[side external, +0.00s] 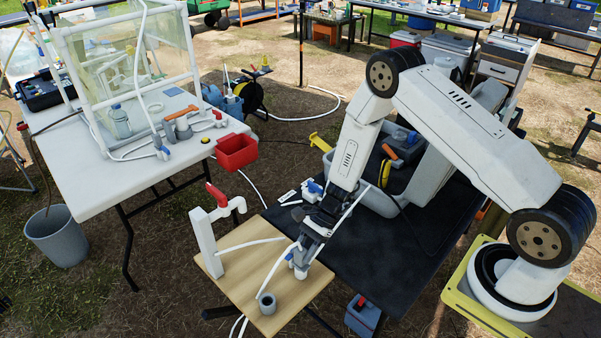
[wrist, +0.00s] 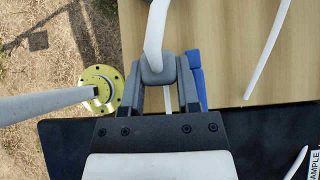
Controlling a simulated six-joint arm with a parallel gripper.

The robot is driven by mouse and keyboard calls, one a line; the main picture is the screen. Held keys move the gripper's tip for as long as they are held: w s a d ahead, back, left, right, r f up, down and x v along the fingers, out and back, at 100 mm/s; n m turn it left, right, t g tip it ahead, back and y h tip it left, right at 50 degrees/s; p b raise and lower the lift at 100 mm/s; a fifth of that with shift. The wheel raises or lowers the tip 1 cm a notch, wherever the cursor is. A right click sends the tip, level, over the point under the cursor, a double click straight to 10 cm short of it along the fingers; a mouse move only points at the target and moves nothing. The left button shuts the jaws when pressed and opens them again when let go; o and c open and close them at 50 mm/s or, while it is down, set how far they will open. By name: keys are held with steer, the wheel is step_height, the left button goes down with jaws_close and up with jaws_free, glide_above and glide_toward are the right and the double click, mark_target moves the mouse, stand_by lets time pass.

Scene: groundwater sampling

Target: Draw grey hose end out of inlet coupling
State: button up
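The grey hose end (wrist: 157,70) sits between my two fingers in the wrist view, with both fingers against its sides. A white hose (wrist: 156,30) runs up from it. In the side view my gripper (side external: 303,248) is low over the right part of the wooden board, and the hose (side external: 272,272) curves down from it towards a grey cup (side external: 267,303). A blue-handled fitting (side external: 290,254) is at the fingertips; its blue part (wrist: 197,80) shows right of the fingers in the wrist view. The inlet coupling is not clearly visible, so I cannot tell whether the hose end is seated in it.
A white post with a red-handled tap (side external: 212,225) stands at the board's left. A black mat (side external: 375,265) covers the table on the right, with a grey crate (side external: 378,200) behind.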

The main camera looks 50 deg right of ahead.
jaws_close()
steer(key=shift+r, duration=0.15)
steer(key=shift+r, duration=0.35)
steer(key=shift+r, duration=0.35)
steer(key=shift+r, duration=0.7)
steer(key=shift+r, duration=0.35)
steer(key=shift+r, duration=0.7)
steer(key=shift+r, duration=0.35)
